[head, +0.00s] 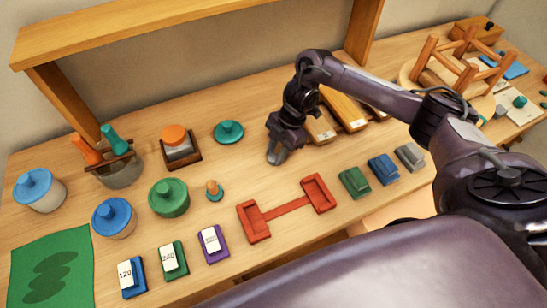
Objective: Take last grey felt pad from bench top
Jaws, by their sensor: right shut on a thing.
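My right gripper (276,157) points down at the middle of the bench top (330,165), between the teal knobbed lid and the wooden blocks. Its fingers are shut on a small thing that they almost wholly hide. I cannot make out whether it is the grey felt pad, and no loose pad shows clearly beside the fingers. An upturned wooden stool (466,60) stands at the far right on a round seat, with its legs up. My left gripper is not in view.
A red double-ended tray (287,206), wooden blocks (345,110) and coloured blocks (383,168) lie near the gripper. Lidded pots (168,197), a teal lid (229,132) and a small peg (213,189) stand left. A wooden shelf frame (60,85) rises behind. My right arm hides part of the bench.

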